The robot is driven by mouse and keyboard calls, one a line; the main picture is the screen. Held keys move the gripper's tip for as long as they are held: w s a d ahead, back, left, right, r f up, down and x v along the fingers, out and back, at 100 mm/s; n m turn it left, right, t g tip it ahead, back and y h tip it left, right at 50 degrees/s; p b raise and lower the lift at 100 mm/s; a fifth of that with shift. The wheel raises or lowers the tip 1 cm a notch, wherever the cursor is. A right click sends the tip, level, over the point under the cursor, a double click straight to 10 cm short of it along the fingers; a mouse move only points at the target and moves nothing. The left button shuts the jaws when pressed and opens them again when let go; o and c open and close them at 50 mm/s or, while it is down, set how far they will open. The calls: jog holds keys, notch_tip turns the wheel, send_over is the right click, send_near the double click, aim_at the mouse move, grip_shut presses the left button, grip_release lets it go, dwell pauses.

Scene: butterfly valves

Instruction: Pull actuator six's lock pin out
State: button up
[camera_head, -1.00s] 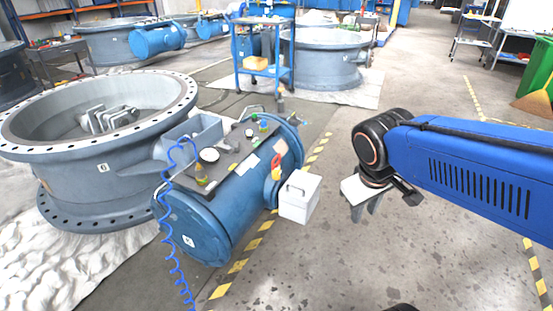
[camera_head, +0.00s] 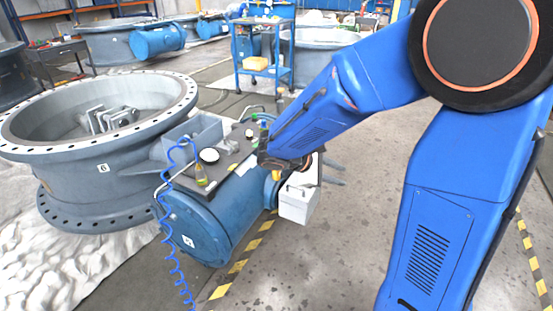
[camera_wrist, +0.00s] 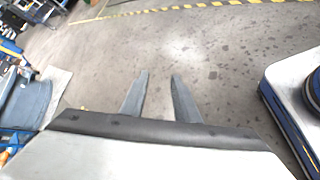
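Actuator six is the blue cylinder (camera_head: 215,225) beside the grey valve body (camera_head: 75,185) labelled 6. A small yellow-orange item (camera_head: 275,176) shows at its right end, partly behind my arm; I cannot tell whether it belongs to the lock pin. I cannot make out the pin itself. My gripper (camera_head: 343,175) is right of the actuator, above and beside a white box, with its fingers pointing right, away from the actuator. In the wrist view my gripper (camera_wrist: 158,75) has two fingers apart with only bare floor beyond them.
The white box (camera_head: 296,206) is by the actuator's right end. A blue cart (camera_head: 262,70) stands behind. The floor to the right is open.

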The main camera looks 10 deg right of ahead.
jog(key=w+a+f+n+t, duration=0.6)
jog(key=w+a+f+n, duration=0.15)
jog(key=w+a, duration=0.3)
jog(key=w+a+f+n+t, duration=0.6)
jog(key=w+a+f+n, duration=0.15)
jog(key=w+a, duration=0.35)
jog(key=shift+h, duration=0.3)
jog(key=x, duration=1.5)
jog(key=shift+w+f, duration=0.2)
jog(key=shift+w, duration=0.15)
grip_shut()
